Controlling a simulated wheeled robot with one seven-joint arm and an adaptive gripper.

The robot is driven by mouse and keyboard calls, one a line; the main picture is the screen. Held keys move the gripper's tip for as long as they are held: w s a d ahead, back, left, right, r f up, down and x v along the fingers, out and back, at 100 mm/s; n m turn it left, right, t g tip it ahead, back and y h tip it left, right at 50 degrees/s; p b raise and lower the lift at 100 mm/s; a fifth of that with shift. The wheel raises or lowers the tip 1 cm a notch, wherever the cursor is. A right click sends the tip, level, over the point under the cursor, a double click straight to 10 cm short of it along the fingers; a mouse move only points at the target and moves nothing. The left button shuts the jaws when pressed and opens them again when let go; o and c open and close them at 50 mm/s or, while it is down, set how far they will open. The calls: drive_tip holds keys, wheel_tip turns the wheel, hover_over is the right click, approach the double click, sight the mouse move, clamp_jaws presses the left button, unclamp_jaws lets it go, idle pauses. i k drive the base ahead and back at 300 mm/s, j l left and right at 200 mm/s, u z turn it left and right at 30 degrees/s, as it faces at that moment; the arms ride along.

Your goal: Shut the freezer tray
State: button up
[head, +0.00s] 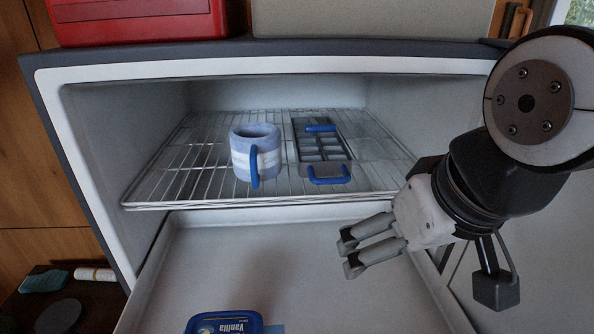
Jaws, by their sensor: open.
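The freezer tray (290,270) is a pale, shallow drawer below the wire rack, pulled out toward me at the bottom of the head view. Its front edge is outside the picture. A blue-lidded tub marked Vanilla (225,322) sits in it, cut off by the bottom edge. My gripper (349,252) hangs over the right part of the tray, fingers pointing left. It is open and holds nothing. I cannot tell its exact height above the tray floor.
The wire rack (190,178) above the tray holds a blue and white mug (255,152) and an ice cube tray with blue handles (321,150). A red box (140,20) stands on top of the freezer. Small items lie on a dark surface at lower left.

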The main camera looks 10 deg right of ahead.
sight(283, 265)
drive_tip(key=j+u, duration=0.1)
drive_tip(key=u, duration=0.25)
drive_tip(key=k+j+u, duration=0.1)
drive_tip(key=u, duration=0.3)
drive_tip(key=k+j+z, duration=0.3)
drive_tip(key=k, duration=0.4)
drive_tip(key=k+j+z, duration=0.2)
drive_tip(key=k+j, duration=0.05)
drive_tip(key=k, duration=0.1)
